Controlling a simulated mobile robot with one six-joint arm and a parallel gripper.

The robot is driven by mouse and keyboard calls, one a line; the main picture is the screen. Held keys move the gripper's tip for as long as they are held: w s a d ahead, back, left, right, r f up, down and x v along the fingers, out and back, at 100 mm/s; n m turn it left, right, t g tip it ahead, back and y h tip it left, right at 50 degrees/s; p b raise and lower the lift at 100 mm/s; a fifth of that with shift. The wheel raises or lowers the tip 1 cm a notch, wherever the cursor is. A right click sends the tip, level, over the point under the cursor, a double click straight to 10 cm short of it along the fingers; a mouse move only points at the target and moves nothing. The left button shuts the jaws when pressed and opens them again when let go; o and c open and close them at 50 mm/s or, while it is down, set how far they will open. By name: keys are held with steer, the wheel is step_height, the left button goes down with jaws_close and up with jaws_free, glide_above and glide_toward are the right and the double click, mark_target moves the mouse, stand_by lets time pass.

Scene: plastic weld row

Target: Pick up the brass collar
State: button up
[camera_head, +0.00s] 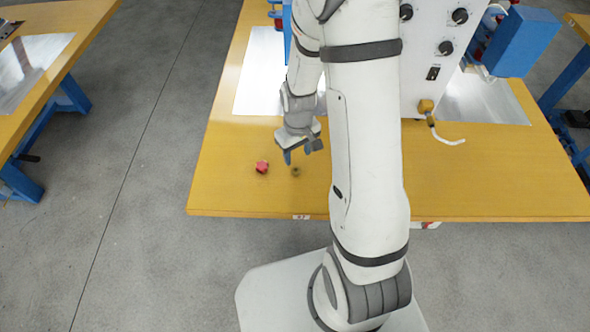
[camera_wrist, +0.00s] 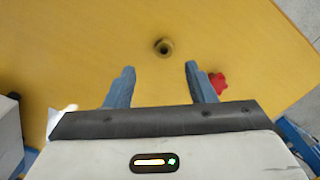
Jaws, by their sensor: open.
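The brass collar (camera_wrist: 164,47) is a small ring with a dark hole, standing on the yellow table, seen in the wrist view ahead of and between the fingertips. It also shows as a small dull olive-brown spot in the head view (camera_head: 296,171). My gripper (camera_wrist: 159,68) is open and empty, its two blue-grey fingers spread wide. In the head view my gripper (camera_head: 298,154) hangs above the table, just behind the collar. The collar is not between the jaws' inner faces and looks untouched.
A red knob-like piece (camera_head: 262,167) lies left of the collar; in the wrist view it shows beside the right finger (camera_wrist: 217,83). The yellow table (camera_head: 235,195) is clear around them. A white control cabinet (camera_head: 432,50) with a cable stands at the back right.

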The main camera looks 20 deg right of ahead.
mark_target(296, 166)
steer(key=shift+s+a+f+p, duration=0.1)
steer(key=shift+a+f+p, duration=0.1)
steer(key=shift+f, duration=1.5)
steer(key=shift+a+f+p, duration=0.1)
steer(key=shift+f+p, duration=0.1)
steer(key=shift+f, duration=1.5)
steer(key=shift+c, duration=0.2)
steer(key=c, duration=1)
steer(key=shift+r, duration=0.1)
